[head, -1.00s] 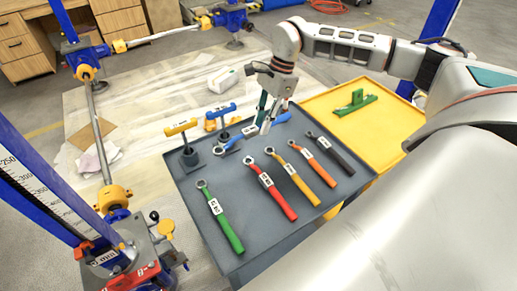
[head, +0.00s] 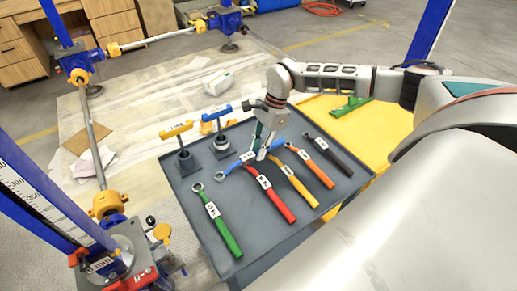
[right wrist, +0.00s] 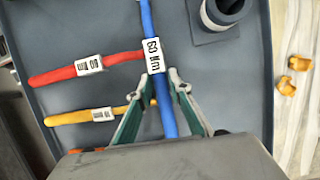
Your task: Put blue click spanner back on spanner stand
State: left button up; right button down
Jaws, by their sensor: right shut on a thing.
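The blue click spanner (head: 234,165) has a ring head at its left end and a white label; the label shows large in the right wrist view (right wrist: 152,55). My right gripper (head: 262,154) is shut on its handle, with a finger on each side of it in the right wrist view (right wrist: 164,88). The spanner is over the grey tray-like stand (head: 200,243), close to the ring end of the red spanner (head: 270,194). I cannot tell whether it touches the surface. My left gripper is not in view.
Green (head: 217,223), yellow (head: 296,187), orange (head: 317,170) and black (head: 328,155) spanners lie in a row. Yellow (head: 177,130) and blue (head: 217,113) T-handled posts stand at the back left. A yellow surface (head: 345,128) with a green fixture is at the right.

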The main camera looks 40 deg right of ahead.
jog(key=c, duration=1.8)
grip_release()
jog(key=shift+c, duration=0.2)
jog(key=v, duration=1.2)
jog(key=shift+p, duration=0.35)
